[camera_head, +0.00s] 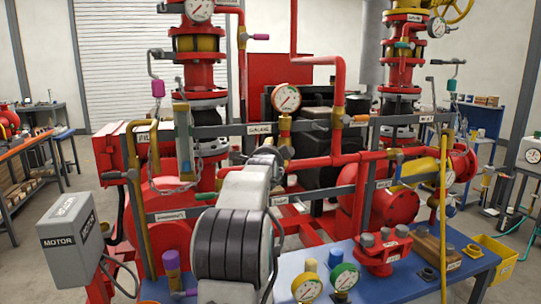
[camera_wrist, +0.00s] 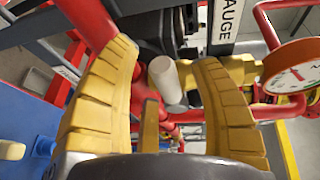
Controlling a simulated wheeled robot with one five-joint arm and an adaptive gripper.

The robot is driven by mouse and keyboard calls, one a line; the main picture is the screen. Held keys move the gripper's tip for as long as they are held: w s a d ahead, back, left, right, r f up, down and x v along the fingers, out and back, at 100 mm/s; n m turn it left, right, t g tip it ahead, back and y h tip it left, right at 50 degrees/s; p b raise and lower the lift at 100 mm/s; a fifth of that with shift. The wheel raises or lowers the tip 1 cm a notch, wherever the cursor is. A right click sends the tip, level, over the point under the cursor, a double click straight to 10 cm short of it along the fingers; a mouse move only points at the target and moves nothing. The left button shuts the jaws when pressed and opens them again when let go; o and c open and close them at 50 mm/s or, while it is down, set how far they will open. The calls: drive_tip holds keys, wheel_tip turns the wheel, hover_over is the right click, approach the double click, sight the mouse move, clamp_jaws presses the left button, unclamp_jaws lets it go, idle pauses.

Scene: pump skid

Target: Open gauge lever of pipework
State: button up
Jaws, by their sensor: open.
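The gauge (camera_head: 286,98) has a white dial and a red-orange rim. It stands on a brass fitting (camera_head: 285,125) beside the GAUGE label (camera_head: 259,129), and the gauge also shows at the right of the wrist view (camera_wrist: 295,75). A pale grey cylindrical grip (camera_wrist: 168,82), which looks like the gauge lever, lies between my fingers beside the brass fitting (camera_wrist: 236,70). My gripper (camera_head: 268,155) is at the rail just below the gauge. In the wrist view its two yellow ribbed fingers (camera_wrist: 165,75) are apart, one on each side of the grip. Contact cannot be told.
Grey rails and red pipes surround my gripper. A grey MOTOR box (camera_head: 68,238) stands at the left front. A blue bench (camera_head: 400,285) with small gauges is below.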

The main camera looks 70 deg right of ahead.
drive_tip(key=shift+c, duration=0.3)
clamp_jaws()
idle(0.4)
